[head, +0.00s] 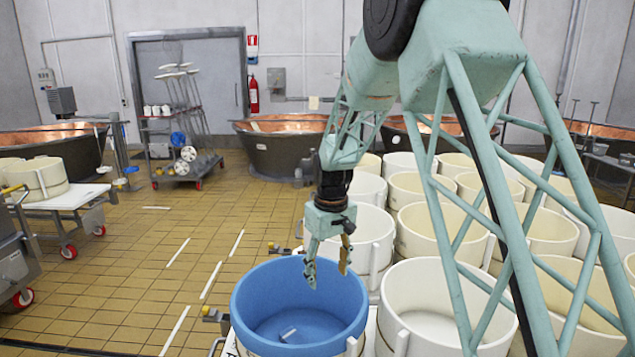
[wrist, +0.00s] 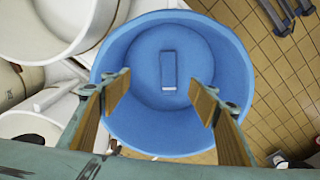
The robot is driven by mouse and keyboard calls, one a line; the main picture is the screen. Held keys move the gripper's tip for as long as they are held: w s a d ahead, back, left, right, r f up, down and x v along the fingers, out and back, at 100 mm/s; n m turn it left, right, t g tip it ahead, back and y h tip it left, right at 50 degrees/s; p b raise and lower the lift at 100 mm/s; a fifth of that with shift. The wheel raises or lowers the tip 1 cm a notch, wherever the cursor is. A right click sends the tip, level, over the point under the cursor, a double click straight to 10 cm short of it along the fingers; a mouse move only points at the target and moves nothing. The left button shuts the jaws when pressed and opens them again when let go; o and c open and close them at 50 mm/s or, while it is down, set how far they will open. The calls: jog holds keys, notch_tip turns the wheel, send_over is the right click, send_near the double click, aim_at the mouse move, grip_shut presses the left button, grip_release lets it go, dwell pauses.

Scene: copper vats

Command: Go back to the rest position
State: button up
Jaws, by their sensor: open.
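My gripper (head: 328,268) hangs from the teal arm, pointing down over the blue tub (head: 250,302) in the head view. Its two fingers are apart with nothing between them. In the wrist view the open gripper (wrist: 160,98) shows its fingers at either side, above the blue tub (wrist: 113,75). A small blue-grey block with a pale end (wrist: 168,68) lies on the tub's floor, below and apart from the fingers. The same block shows in the head view (head: 288,334).
Several cream and white tubs (head: 440,300) stand packed at the right, close to my arm. Copper vats (head: 282,140) line the back. A trolley (head: 180,140) with poles and a white cart (head: 62,195) stand left. The tiled floor (head: 150,250) at left is mostly clear.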

jog(key=s+d+r+m, duration=0.1)
jog(key=s+d+r, duration=0.3)
jog(key=s+r, duration=0.4)
jog(key=s+d+r+m+t, duration=0.1)
jog(key=s+d+r, duration=0.3)
jog(key=s+r, duration=0.4)
jog(key=s+d+r+m, duration=0.1)
jog(key=s+d+r, duration=0.3)
jog(key=s+r, duration=0.35)
jog(key=s+d+r+m+t, duration=0.1)
jog(key=s+d, duration=0.2)
jog(key=s, duration=1.2)
jog(key=s+d+r+m+t, duration=0.1)
jog(key=s+d+m, duration=0.1)
jog(key=s, duration=1.3)
jog(key=shift+d+r, duration=0.2)
jog(key=shift+d, duration=0.3)
